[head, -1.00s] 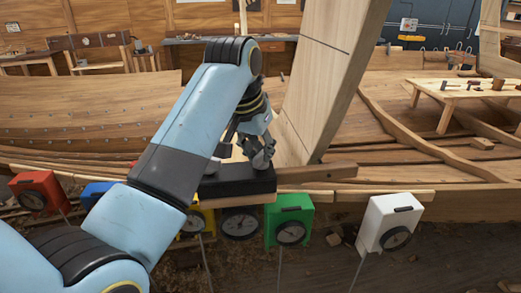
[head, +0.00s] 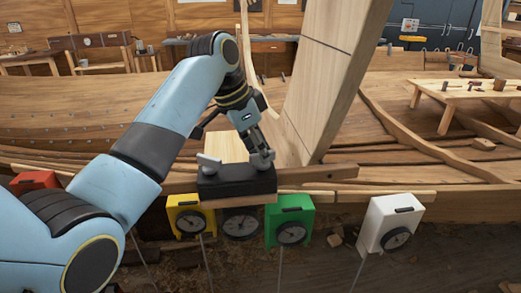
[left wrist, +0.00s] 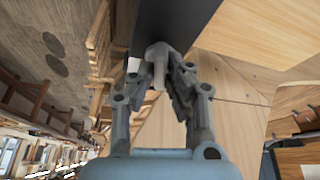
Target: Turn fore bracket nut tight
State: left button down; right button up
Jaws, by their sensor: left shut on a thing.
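A black bracket (head: 236,184) sits on the hull's edge in the middle of the head view, with a grey winged nut (head: 208,162) on its left end, clear of the gripper. My left gripper (head: 261,154) is at the bracket's right end, pointing down. In the left wrist view its fingers (left wrist: 160,80) are shut on another grey nut (left wrist: 156,57), one finger on each side, beside the black bracket (left wrist: 170,22). In the head view the fingers mostly hide this nut. I cannot tell how tight it sits. My right gripper is not in view.
A broad wooden stem (head: 325,80) rises just behind and right of the gripper. Below the bracket hang yellow (head: 185,215), green (head: 289,219) and white (head: 396,222) boxes with dials. A red box (head: 33,181) is partly behind my arm. A low table (head: 470,90) stands at right.

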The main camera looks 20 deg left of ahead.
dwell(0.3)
pick_arm(q)
jog(key=c, duration=1.4)
grip_release()
jog(key=shift+o, duration=0.2)
jog(key=v, duration=0.7)
jog(key=shift+r, duration=0.25)
